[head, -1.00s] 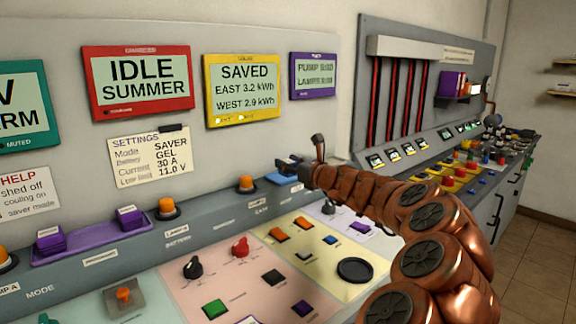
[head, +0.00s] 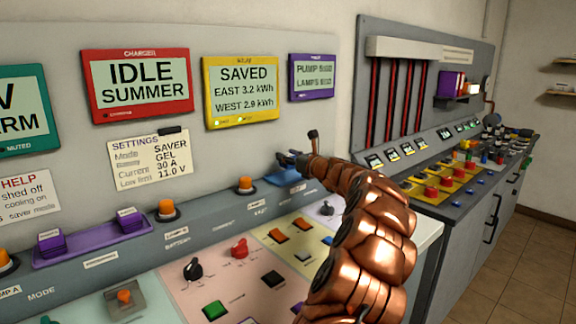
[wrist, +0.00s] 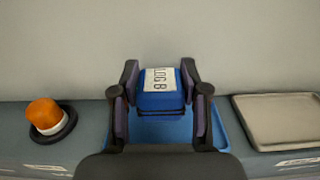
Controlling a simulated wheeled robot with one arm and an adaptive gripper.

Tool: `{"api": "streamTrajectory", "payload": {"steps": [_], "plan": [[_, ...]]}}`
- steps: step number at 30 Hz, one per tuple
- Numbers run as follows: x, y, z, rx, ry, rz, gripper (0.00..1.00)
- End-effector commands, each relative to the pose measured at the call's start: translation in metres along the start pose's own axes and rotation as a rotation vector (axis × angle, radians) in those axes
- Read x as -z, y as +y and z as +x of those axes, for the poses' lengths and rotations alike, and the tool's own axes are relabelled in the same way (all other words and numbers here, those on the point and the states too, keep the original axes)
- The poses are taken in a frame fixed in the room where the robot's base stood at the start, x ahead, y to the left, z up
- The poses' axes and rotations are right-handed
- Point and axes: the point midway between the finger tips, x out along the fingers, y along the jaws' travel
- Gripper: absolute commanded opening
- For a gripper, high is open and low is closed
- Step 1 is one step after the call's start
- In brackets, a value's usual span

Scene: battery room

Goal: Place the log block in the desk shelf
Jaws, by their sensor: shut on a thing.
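The log block (wrist: 161,95) is blue with a white label reading "LOG B". In the wrist view it sits between the two fingers of my gripper (wrist: 160,100), which is shut on it. A blue tray (wrist: 165,132) on the console ledge lies under the block; I cannot tell whether the block touches it. In the head view my gripper (head: 290,160) is over the blue tray (head: 283,179), and the block is too small to make out there. A small wall shelf (head: 456,98) with purple things stands at the right; I cannot tell if it is the desk shelf.
An orange button (wrist: 44,115) is left of the blue tray in the wrist view, and a grey tray (wrist: 280,120) is to its right. A purple tray (head: 95,244) with purple blocks lies on the ledge. Knobs and switches cover the console. The wall stands close behind.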

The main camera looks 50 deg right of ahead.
Motion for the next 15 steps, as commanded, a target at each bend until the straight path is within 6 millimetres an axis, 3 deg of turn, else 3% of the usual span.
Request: {"api": "streamTrajectory", "payload": {"steps": [8, 15], "plan": [[0.000, -0.004, 0.007, -0.002, -0.002, -0.001, 0.04], [0.032, -0.004, 0.006, -0.002, -0.003, 0.000, 0.04]]}}
